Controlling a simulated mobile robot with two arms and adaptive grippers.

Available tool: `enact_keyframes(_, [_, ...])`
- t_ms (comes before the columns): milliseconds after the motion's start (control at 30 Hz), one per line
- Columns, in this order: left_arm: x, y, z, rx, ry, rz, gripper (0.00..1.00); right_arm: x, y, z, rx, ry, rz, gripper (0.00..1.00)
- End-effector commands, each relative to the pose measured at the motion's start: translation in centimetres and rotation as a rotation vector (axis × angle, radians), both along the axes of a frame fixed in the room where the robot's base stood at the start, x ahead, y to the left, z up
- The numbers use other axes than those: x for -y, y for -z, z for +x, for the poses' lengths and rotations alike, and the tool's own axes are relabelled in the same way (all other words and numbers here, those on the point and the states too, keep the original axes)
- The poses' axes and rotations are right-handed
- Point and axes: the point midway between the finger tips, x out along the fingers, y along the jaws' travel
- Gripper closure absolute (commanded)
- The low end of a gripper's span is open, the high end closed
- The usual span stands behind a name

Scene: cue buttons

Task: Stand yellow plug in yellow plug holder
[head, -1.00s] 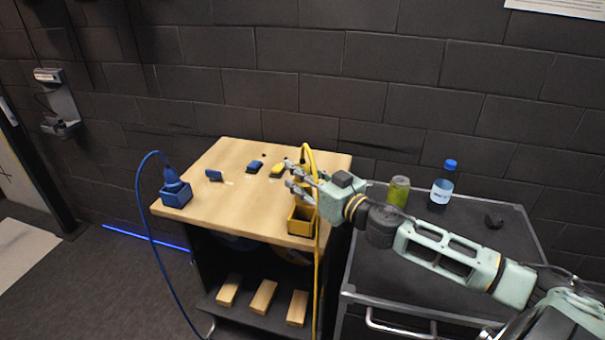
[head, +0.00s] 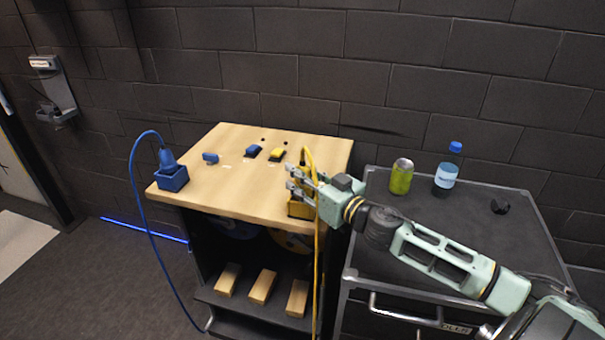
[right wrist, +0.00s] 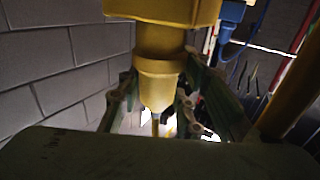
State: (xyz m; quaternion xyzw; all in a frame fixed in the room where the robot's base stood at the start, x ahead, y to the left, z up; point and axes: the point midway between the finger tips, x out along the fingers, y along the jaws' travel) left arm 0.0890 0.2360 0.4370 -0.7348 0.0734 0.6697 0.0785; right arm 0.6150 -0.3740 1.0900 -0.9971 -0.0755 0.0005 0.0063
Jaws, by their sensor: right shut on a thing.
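The yellow plug (right wrist: 160,70) is between the fingers of my right gripper (head: 296,183), which is shut on it. In the right wrist view its wide yellow part is at the top and its narrower end, with the cable, points down the picture. The yellow plug holder (head: 300,211) is at the front right corner of the wooden table top. In the head view the gripper and plug are right at the holder and hide most of its opening. I cannot tell how far the plug is inside it. My left gripper is out of view.
A blue plug (head: 168,159) stands in a blue holder (head: 172,181) at the table's left. Blue and yellow buttons (head: 278,154) sit toward the back of the table top (head: 232,190). A green can (head: 401,178) and a bottle (head: 446,176) stand on the dark cart (head: 440,225).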

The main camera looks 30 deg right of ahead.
Motion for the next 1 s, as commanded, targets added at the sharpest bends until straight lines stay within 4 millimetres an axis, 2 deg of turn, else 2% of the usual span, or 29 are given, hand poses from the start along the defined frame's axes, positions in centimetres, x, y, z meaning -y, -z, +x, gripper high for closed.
enact_keyframes(167, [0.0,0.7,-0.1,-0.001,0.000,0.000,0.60,0.0,0.9,0.0,0.001,-0.001,0.000,1.00])
enact_keyframes(1000, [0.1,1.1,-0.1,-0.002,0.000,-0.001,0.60,0.0,1.7,0.0,0.001,0.000,0.001,1.00])
